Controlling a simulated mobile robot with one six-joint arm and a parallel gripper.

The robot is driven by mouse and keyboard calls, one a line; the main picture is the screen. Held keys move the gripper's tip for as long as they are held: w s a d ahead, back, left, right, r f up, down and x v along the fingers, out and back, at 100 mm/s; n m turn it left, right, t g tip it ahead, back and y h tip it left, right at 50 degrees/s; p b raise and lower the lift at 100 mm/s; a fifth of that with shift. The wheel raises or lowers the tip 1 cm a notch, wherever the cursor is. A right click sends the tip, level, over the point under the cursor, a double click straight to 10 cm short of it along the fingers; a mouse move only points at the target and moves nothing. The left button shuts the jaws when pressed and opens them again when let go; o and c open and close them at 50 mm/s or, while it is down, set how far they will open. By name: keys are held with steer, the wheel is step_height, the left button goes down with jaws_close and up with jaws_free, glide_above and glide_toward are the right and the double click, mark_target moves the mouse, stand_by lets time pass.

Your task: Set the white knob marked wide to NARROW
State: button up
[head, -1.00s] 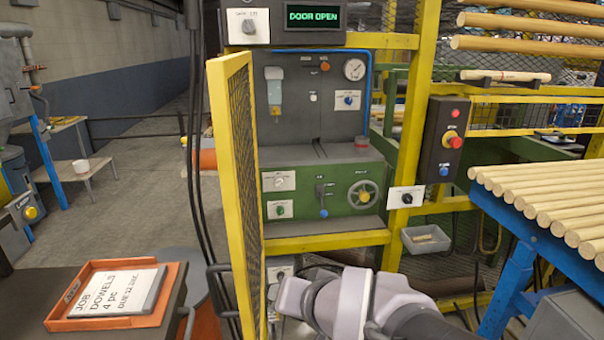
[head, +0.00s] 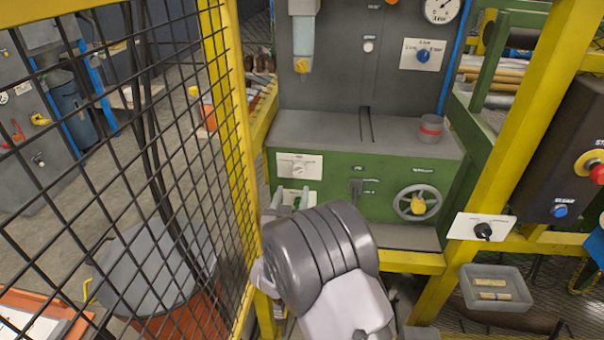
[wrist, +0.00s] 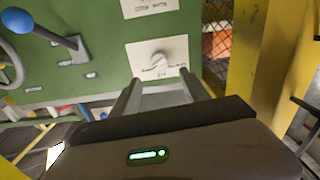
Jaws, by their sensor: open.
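A white plate (wrist: 165,62) with a pale knob (wrist: 159,62) is on the green cabinet front in the wrist view. Its small lettering is too small to read, so I cannot tell where the knob points. My gripper (wrist: 156,80) is open and empty, its two fingers reaching toward the plate on either side of the knob. I cannot tell the remaining gap. In the head view, the upper left plate (head: 283,171) carries a white knob (head: 297,166). A second plate (head: 288,193) below it is partly hidden by my wrist.
A yellow mesh door (head: 238,130) stands close on the left. Right of the plates are a lever (head: 356,188), also in the wrist view with a blue ball (wrist: 18,19), and a handwheel (head: 416,203). A black-knob plate (head: 478,228) and grey bin (head: 497,282) are farther right.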

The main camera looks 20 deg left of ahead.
mark_target(298, 172)
steer(key=b+x, duration=0.2)
steer(key=x, duration=0.7)
steer(key=shift+w, duration=0.35)
steer(key=shift+c, duration=0.2)
jaws_close()
